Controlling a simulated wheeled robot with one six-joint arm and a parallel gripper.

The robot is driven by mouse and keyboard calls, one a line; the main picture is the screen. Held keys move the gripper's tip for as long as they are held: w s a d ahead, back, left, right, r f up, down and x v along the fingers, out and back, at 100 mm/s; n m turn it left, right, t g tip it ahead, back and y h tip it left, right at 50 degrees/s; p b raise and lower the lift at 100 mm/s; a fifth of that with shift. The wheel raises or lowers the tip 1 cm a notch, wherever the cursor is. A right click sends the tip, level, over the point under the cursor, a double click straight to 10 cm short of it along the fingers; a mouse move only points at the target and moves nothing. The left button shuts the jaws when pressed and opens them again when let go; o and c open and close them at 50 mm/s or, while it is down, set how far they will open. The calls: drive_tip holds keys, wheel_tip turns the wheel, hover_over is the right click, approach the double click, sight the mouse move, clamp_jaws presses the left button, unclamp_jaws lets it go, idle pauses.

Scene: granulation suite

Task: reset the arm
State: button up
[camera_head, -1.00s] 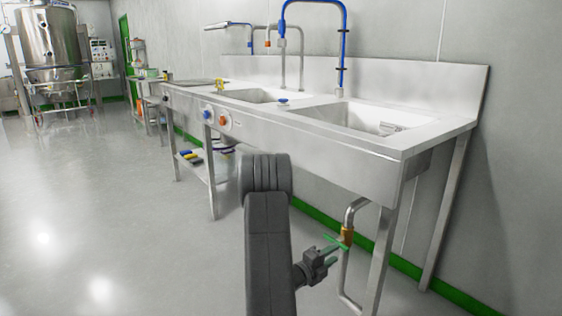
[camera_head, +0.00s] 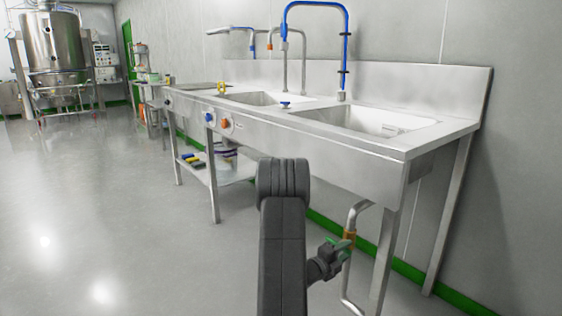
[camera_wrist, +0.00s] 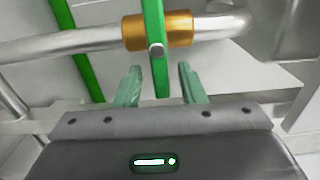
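My gripper (camera_head: 341,247) is low under the sink's front edge, beside a bent metal pipe (camera_head: 355,214) with a brass fitting (camera_head: 349,234). In the wrist view my gripper (camera_wrist: 160,86) is open, its two green fingers apart. A green valve lever (camera_wrist: 154,25) crosses the brass fitting (camera_wrist: 178,31), and its lower end sits between the fingers with a gap on each side. Nothing is held. In the head view the lever is hard to tell from the green fingers.
The steel sink unit (camera_head: 375,150) stands along the right wall, with a leg (camera_head: 386,255) just right of my gripper. A lower shelf (camera_head: 222,172) holds several small items. A large steel vessel (camera_head: 52,45) stands far left. The floor at left is clear.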

drive_tip(key=p+v, duration=0.3)
drive_tip(key=v, duration=1)
drive_tip(key=b+x, duration=0.3)
drive_tip(key=x, duration=1)
drive_tip(key=shift+w+d+f+b, duration=0.1)
drive_tip(key=shift+d+b, duration=0.1)
drive_tip(key=shift+b, duration=0.1)
drive_tip(key=shift+w+d+r, duration=0.2)
drive_tip(key=shift+a+r+n, duration=0.1)
drive_tip(key=shift+r+n, duration=0.15)
drive_tip(key=shift+n, duration=0.65)
drive_tip(key=shift+a+r+n, duration=0.1)
drive_tip(key=shift+r+n, duration=0.1)
drive_tip(key=shift+n, duration=0.7)
